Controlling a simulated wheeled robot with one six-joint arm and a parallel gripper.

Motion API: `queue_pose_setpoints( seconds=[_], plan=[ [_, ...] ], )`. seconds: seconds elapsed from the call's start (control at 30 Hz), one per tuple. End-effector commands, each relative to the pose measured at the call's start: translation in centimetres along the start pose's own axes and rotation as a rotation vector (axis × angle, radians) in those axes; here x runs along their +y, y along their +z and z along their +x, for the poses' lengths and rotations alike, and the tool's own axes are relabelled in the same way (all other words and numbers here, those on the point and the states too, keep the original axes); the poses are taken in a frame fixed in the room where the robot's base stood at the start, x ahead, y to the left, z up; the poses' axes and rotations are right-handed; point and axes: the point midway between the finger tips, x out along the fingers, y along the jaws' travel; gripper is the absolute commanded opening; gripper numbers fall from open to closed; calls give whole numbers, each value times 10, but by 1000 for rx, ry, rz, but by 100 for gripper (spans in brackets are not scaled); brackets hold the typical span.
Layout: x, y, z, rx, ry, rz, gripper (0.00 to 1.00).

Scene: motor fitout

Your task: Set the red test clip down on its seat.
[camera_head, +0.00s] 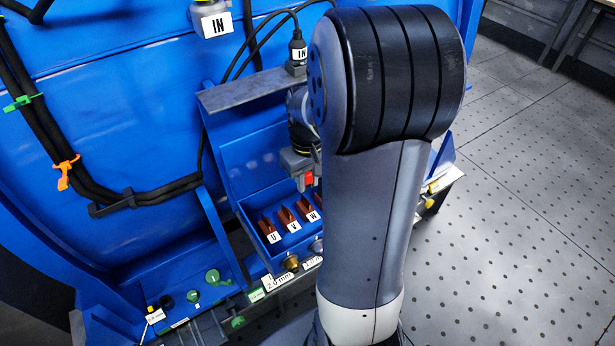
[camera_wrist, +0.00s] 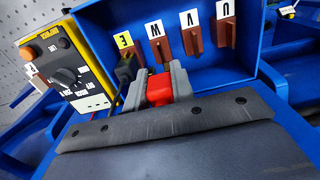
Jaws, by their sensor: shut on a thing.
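My gripper (camera_wrist: 157,88) is shut on the red test clip (camera_wrist: 159,86), which shows between its grey fingers in the wrist view. In the head view my gripper (camera_head: 302,175) is partly hidden by my arm, with a bit of the red clip (camera_head: 308,179) showing. It is over the blue terminal box, near the brown terminals labelled U (camera_head: 270,232), V and W. In the wrist view the E terminal (camera_wrist: 126,46) and W terminal (camera_wrist: 159,45) are just beyond the fingertips. I cannot tell which spot is the clip's seat.
A yellow tester (camera_wrist: 75,72) with a black knob stands left of the box in the wrist view. A dark piece (camera_wrist: 125,68) sits beside the left finger, near E. The blue box wall (camera_wrist: 255,30) is on the right. A grey ledge (camera_head: 250,90) overhangs the box.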

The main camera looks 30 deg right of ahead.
Motion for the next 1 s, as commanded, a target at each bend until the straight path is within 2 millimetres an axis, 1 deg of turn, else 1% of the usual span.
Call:
queue_pose_setpoints(
  seconds=[0.03, 0.1, 0.4, 0.57, 1.0],
  plan=[
    [0, 0, 8, -1, 0, 0, 0],
    [0, 0, 15, -1, 0, 0, 0],
    [0, 0, 41, 1, 0, 0, 0],
    [0, 0, 45, 1, 0, 0, 0],
    [0, 0, 44, 1, 0, 0, 0]
  ],
)
